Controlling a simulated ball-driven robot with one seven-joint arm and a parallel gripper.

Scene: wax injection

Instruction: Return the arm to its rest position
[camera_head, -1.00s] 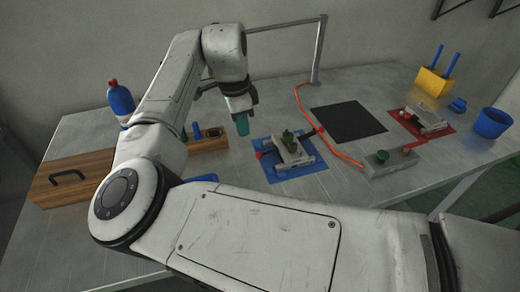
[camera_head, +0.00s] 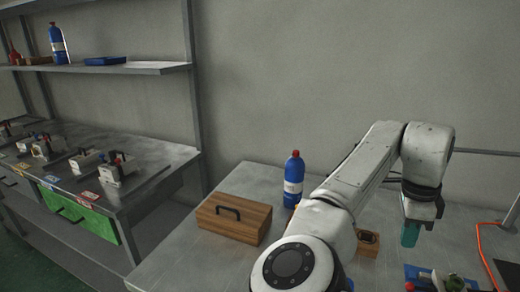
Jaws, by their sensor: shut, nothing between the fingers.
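My arm reaches over the worktable (camera_head: 175,262) at the right of the picture. My gripper (camera_head: 410,236) points down above the table, shut, with teal fingertips and nothing held.
A wooden box (camera_head: 234,222) with a black handle and a blue bottle (camera_head: 293,180) stand left of my arm. A small wooden block (camera_head: 368,243) sits beside my gripper. A second bench (camera_head: 150,165) with several clamps and a shelf (camera_head: 135,69) are at the left.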

